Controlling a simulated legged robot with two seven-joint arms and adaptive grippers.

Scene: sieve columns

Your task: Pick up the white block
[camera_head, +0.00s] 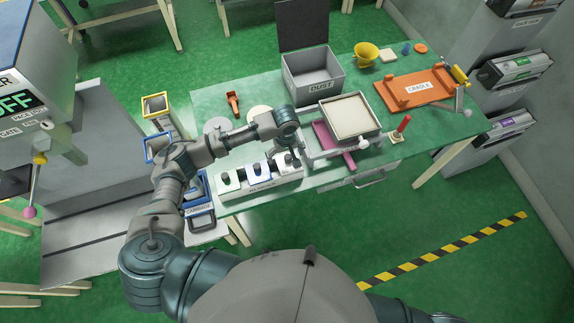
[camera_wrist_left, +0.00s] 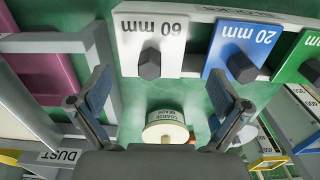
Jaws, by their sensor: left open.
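The white block (camera_wrist_left: 150,45), marked "60 mm" and with a dark hexagonal knob, stands in a white rack in the left wrist view. A blue block (camera_wrist_left: 240,52) marked "20 mm" is beside it, and part of a green block (camera_wrist_left: 300,55) shows further right. In the head view the rack (camera_head: 262,186) is at the front of the green table, partly covered by my arm. My left gripper (camera_head: 297,161) is over the rack's right end. In the left wrist view the open fingers (camera_wrist_left: 160,92) are apart, with nothing between them, and the white block lies ahead. My right gripper is out of view.
A sieve frame with a cream tray (camera_head: 350,116) and pink part (camera_head: 325,136) stands close right of my gripper. Behind is the grey dust box (camera_head: 312,75). An orange cradle (camera_head: 416,88) is at the far right. A beads container (camera_wrist_left: 166,128) shows in the wrist view.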

